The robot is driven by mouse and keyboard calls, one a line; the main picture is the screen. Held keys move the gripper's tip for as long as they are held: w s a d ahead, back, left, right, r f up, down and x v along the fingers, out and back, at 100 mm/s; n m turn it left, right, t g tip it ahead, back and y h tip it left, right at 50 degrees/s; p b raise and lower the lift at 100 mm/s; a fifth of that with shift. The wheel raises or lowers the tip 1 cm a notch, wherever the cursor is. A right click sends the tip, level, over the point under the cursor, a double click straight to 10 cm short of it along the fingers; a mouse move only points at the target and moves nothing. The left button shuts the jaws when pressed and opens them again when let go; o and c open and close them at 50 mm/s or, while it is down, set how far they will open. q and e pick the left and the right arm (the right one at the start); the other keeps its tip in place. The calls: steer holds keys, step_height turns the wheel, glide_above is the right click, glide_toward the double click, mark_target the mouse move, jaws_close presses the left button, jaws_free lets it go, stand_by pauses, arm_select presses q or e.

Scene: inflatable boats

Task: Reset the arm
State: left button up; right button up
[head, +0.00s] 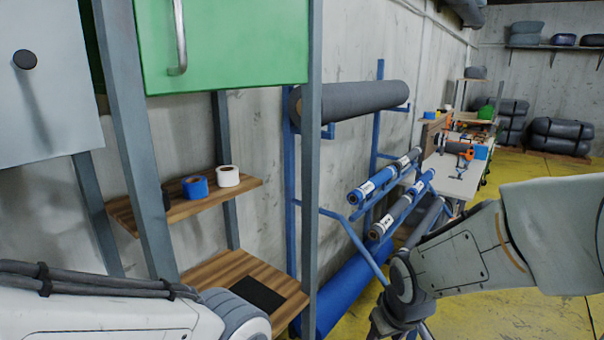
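My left arm comes in along the bottom left in the head view, and its gripper is outside the picture. My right arm reaches in from the right edge and bends down at a dark joint near the bottom middle. The dark end of that arm, at my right gripper (402,331), is cut off by the bottom edge, so its fingertips are hidden. I cannot see whether it holds anything.
A rack with a green cabinet (225,45) and wooden shelves (185,208) stands close on the left. A blue tape roll (194,187) and a white roll (228,176) sit there. A blue stand holds a grey fabric roll (350,97). The yellow floor (500,315) is open at right.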

steer(key=s+d+f+m+g, duration=0.1)
steer(key=s+d+f+m, duration=0.2)
steer(key=s+f, duration=0.15)
steer(key=s+a+r+n+g+y+b, duration=0.1)
steer(key=s+a+n+b, duration=0.4)
steer(key=s+a, duration=0.8)
steer(key=shift+s+a+r+n+g, duration=0.2)
steer(key=shift+s+a+n+g, duration=0.25)
steer(key=shift+n+g, duration=0.55)
steer(key=shift+d, duration=0.15)
